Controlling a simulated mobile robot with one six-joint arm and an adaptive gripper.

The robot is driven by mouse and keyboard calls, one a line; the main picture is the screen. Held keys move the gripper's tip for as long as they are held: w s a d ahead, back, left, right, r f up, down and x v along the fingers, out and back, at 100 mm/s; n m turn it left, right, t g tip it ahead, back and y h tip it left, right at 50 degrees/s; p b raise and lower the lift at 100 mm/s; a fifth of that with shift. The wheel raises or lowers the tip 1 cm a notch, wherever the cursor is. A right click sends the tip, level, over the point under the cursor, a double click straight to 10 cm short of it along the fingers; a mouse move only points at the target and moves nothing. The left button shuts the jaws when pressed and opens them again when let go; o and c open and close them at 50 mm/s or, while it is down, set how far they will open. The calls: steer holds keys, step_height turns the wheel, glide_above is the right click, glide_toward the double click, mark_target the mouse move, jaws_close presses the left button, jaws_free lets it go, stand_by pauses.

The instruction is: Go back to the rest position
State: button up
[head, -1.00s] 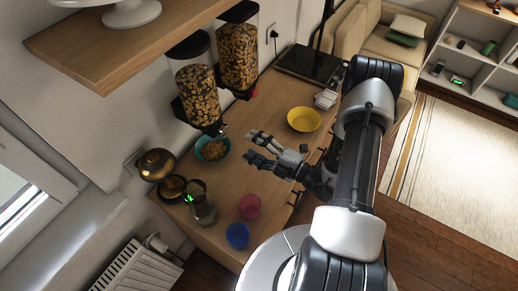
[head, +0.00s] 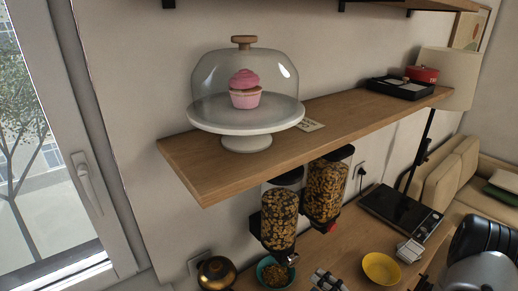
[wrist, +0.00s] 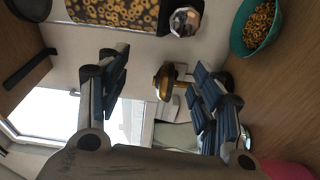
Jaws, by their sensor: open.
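My gripper (head: 325,281) shows at the bottom edge of the head view, partly cut off, over the counter between the teal bowl and the yellow bowl. In the wrist view its two fingers (wrist: 160,85) stand wide apart with nothing held between them. The teal bowl of cereal rings (wrist: 258,25) lies beyond the fingers at the upper right there. It also shows in the head view (head: 275,273), below the two cereal dispensers (head: 282,218). Part of my arm is at the lower right of the head view.
A wooden shelf (head: 220,178) carries a glass-domed cake stand (head: 248,142) with a pink cupcake. A yellow bowl (head: 381,269) and a black hob (head: 402,213) are on the counter. A brass pot (head: 216,273) is at the left. A pink item (wrist: 288,171) is at the wrist view's corner.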

steer(key=s+a+r+n+g+y+b, duration=0.1)
steer(key=s+a+r+n+g, duration=0.4)
steer(key=n, duration=0.5)
steer(key=s+a+r+n+g+y+b, duration=0.1)
steer(key=s+a+r+n+g, duration=0.2)
steer(key=a+r+n+g, duration=0.5)
steer(key=s+d+f+n+g+h+b, duration=0.1)
steer(key=s+f+n+g+h+b, duration=0.1)
steer(key=s+n+h, duration=0.9)
steer(key=d+r+n+t+h+b, duration=0.1)
steer(key=d+r+n+t, duration=0.1)
steer(key=n, duration=0.6)
steer(key=d+r+n+t+h+b, duration=0.1)
steer(key=d+n+t, duration=0.3)
steer(key=n, duration=0.5)
steer(key=shift+s+d+r+t+h, duration=0.15)
steer(key=shift+d+r+t+h, duration=0.15)
steer(key=shift+d+r+h, duration=0.45)
